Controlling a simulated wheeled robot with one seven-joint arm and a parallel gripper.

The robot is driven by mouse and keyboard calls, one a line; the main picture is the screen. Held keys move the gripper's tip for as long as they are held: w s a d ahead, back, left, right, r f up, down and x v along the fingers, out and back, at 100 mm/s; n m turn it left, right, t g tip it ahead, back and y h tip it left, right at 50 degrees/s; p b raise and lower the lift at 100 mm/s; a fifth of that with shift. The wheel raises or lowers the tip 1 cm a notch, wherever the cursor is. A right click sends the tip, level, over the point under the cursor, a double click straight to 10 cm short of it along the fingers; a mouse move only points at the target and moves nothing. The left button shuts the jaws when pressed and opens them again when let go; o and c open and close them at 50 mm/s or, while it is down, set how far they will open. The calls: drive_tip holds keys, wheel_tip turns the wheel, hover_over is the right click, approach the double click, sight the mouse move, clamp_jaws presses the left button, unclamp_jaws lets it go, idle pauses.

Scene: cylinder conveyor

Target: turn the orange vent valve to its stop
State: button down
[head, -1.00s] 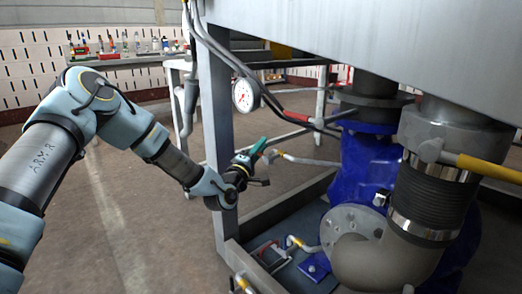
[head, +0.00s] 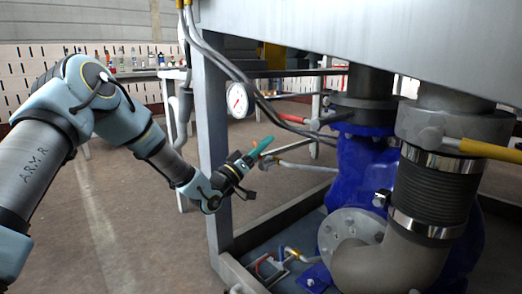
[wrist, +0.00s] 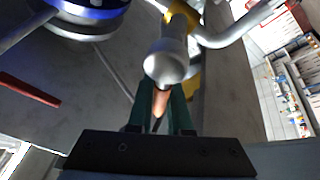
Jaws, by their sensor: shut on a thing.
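My gripper (head: 262,150) has green fingers and reaches past the grey frame post toward a silver pipe (head: 300,166) in the head view. In the wrist view, my gripper (wrist: 161,108) is shut on a narrow orange-brown piece, the orange vent valve's handle (wrist: 160,102) as far as I can tell. The fingers lie along both its sides. A rounded grey metal end (wrist: 166,64) sits just beyond the fingertips, with a yellow-banded pipe behind it. The fingers hide much of the handle.
A pressure gauge (head: 238,100) hangs beside the grey post (head: 214,130). A red-handled pipe (head: 318,123) runs above the gripper. A blue pump body (head: 362,170) and a ribbed hose (head: 433,190) stand to the right. Open floor lies left of the frame.

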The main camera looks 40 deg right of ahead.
drive_tip(key=shift+s+a+r+m+g+y+b, duration=0.1)
drive_tip(key=shift+s+m+g+y+b, duration=0.15)
drive_tip(key=shift+s+m+g, duration=0.85)
drive_tip(key=shift+w+d+m+g+y+b, duration=0.2)
drive_tip(key=shift+m+g, duration=0.35)
drive_tip(key=shift+m, duration=1.2)
drive_tip(key=shift+s+a+r+m+g+y+b, duration=0.1)
drive_tip(key=shift+s+a+m+g+y+b, duration=0.15)
drive_tip(key=shift+s+m+g, duration=0.85)
drive_tip(key=shift+w+m+t, duration=0.25)
drive_tip(key=shift+w+m, duration=0.2)
drive_tip(key=shift+w, duration=0.05)
drive_tip(key=c, duration=0.8)
unclamp_jaws()
drive_tip(key=shift+c, duration=0.2)
drive_tip(key=p+v, duration=0.2)
drive_tip(key=v, duration=0.8)
drive_tip(key=shift+a+f+p, duration=0.2)
drive_tip(key=shift+a+p, duration=0.1)
drive_tip(key=shift+p, duration=0.1)
drive_tip(key=shift+w, duration=0.1)
